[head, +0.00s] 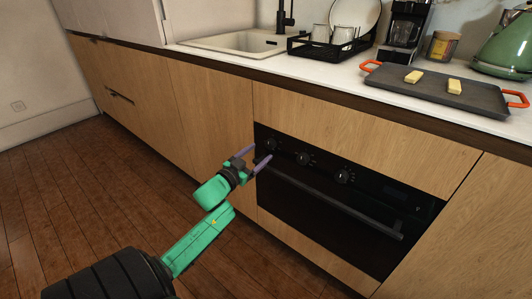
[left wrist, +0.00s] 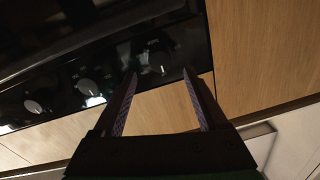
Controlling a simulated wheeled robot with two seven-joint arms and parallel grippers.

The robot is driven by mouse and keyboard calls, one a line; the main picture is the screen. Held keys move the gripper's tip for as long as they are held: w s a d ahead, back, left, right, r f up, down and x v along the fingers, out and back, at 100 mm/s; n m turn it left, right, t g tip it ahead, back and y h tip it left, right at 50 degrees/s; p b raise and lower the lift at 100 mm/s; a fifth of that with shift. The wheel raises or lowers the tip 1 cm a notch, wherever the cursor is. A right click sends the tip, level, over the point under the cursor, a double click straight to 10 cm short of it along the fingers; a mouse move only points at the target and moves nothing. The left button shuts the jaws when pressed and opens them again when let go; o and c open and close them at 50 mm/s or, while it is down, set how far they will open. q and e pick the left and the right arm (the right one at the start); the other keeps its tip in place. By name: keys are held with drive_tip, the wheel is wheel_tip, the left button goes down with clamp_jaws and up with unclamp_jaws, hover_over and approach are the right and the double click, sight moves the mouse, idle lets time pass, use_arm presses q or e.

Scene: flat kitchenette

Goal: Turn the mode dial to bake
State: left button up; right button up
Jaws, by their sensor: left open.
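The black oven (head: 330,205) is built in under the counter, with three round dials in a row on its top panel. The left dial (head: 273,145), middle dial (head: 303,159) and right dial (head: 344,177) show in the head view; I cannot read which is the mode dial. My left gripper (head: 262,152) is open at the oven's upper left corner, close to the left dial. In the left wrist view that dial (left wrist: 162,64) lies between and just beyond the two fingertips; contact is not visible. The other dials (left wrist: 88,87) (left wrist: 33,106) are outside the fingers.
The oven's handle bar (head: 335,204) runs across the door below the dials. Wooden cabinet fronts (head: 210,115) flank the oven. Above, the counter holds a tray (head: 435,92) with two pale yellow blocks, a dish rack (head: 325,46) and a green kettle (head: 505,50). The floor is clear.

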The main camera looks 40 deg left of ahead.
sight(269, 146)
use_arm(q)
drive_tip(key=w, duration=0.4)
drive_tip(key=shift+w+a+b, duration=0.2)
drive_tip(key=shift+w+b, duration=0.15)
clamp_jaws()
use_arm(e)
drive_tip(key=r, duration=0.3)
drive_tip(key=shift+w+a, duration=0.3)
